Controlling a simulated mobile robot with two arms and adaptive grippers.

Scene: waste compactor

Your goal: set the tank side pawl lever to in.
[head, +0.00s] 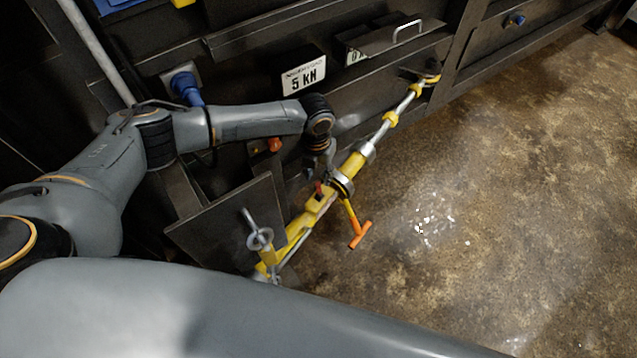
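A yellow and silver ratchet tensioner (305,222) runs diagonally beside the dark machine, from the lower middle to a hook at the upper right. An orange T-shaped handle (359,233) sticks out from its middle toward the floor. A small red lever (319,187) shows at the tensioner's middle, close under my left gripper; I cannot tell whether it is the tank side pawl lever or how it is set. My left gripper (322,176) points down at the tensioner's middle. Its fingers are small and dark, so opening and contact are unclear. My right gripper is not in view.
The dark machine wall carries a "5 KN" sign (304,77), a blue plug (186,88) and a metal handle (407,30). A dark plate (225,225) stands left of the tensioner. The brown floor (510,190) on the right is clear.

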